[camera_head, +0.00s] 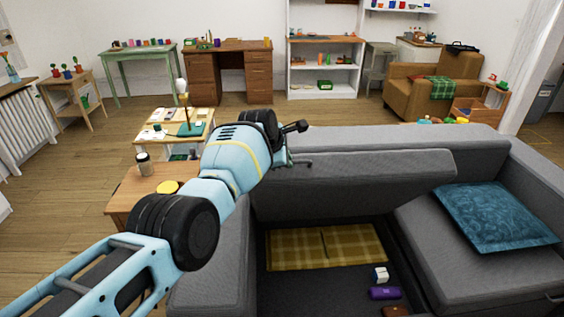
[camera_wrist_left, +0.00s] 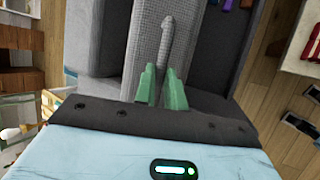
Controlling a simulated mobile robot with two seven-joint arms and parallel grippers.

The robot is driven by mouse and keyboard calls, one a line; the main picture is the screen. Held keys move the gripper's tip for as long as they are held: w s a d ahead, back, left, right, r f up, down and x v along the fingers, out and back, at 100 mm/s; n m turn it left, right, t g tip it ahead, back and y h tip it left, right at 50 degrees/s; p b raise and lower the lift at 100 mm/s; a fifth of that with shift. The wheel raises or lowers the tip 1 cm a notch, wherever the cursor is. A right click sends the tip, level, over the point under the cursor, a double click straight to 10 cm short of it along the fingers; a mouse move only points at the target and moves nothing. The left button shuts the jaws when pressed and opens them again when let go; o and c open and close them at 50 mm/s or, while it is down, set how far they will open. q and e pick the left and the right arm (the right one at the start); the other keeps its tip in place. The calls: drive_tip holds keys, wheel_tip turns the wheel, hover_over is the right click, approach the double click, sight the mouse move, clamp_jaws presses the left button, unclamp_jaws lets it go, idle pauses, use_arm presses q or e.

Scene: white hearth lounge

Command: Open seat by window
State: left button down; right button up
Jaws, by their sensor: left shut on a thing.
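The left seat of the grey sofa (camera_head: 360,180) is tilted up like a lid, showing an open storage box (camera_head: 300,285) beneath it. My left arm reaches across to the raised seat, and my left gripper (camera_head: 298,162) is at its upper left part. In the left wrist view, the green fingertips (camera_wrist_left: 161,88) are shut on a grey strap-like pull (camera_wrist_left: 166,40) on the grey fabric. The right seat (camera_head: 440,255) is down. No window shows in the head view. My right gripper is not in view.
Inside the box are a yellow plaid blanket (camera_head: 325,247), a white and blue item (camera_head: 380,274), a purple item (camera_head: 384,293) and a brown item (camera_head: 396,311). A teal cushion (camera_head: 495,216) lies on the right seat. A wooden side table (camera_head: 130,190) stands left of the sofa.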

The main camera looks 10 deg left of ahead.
use_arm(q)
drive_tip(key=shift+w+a+r, duration=0.1)
drive_tip(key=shift+w+a, duration=0.1)
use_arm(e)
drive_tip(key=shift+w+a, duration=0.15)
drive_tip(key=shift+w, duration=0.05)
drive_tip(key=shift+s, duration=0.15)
use_arm(q)
drive_tip(key=c, duration=1.5)
unclamp_jaws()
drive_tip(key=shift+d, duration=0.1)
drive_tip(key=shift+r, duration=0.1)
